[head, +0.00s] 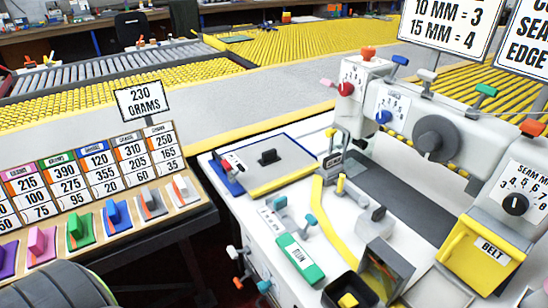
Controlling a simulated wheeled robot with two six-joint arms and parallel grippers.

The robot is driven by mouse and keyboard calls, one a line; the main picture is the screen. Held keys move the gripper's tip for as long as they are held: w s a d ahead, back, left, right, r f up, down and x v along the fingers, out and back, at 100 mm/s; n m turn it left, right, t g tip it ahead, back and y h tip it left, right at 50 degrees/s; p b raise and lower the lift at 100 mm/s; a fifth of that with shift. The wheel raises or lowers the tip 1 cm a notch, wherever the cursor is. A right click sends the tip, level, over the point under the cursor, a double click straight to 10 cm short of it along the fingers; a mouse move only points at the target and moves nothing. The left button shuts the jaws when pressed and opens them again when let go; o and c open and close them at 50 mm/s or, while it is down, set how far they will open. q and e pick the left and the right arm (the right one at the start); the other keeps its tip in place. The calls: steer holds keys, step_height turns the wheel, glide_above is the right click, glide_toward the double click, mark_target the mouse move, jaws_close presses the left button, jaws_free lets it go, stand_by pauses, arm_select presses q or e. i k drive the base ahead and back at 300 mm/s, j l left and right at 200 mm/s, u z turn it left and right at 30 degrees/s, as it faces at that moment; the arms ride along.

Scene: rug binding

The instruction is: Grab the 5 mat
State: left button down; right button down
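I cannot make out any mat marked 5. Whether any of these is the mat, I cannot tell. Neither of my grippers is in view.
A number chart (95,170) stands behind the coloured pieces, with a "230 GRAMS" sign (144,99) above. The white machine (425,130) carries dials, a green "RUN" button (300,259) and a yellow "BELT" box (485,250). Yellow roller conveyors (310,45) run behind. A dark gap separates the two tables.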

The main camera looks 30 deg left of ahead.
mark_target(269, 164)
steer(key=j+z, duration=0.2)
steer(key=j, duration=0.25)
steer(key=k+j+z, duration=0.1)
steer(key=j+z, duration=0.15)
steer(key=j, duration=0.25)
steer(key=k+j+z, duration=0.2)
steer(key=j, duration=0.25)
steer(key=i, duration=0.1)
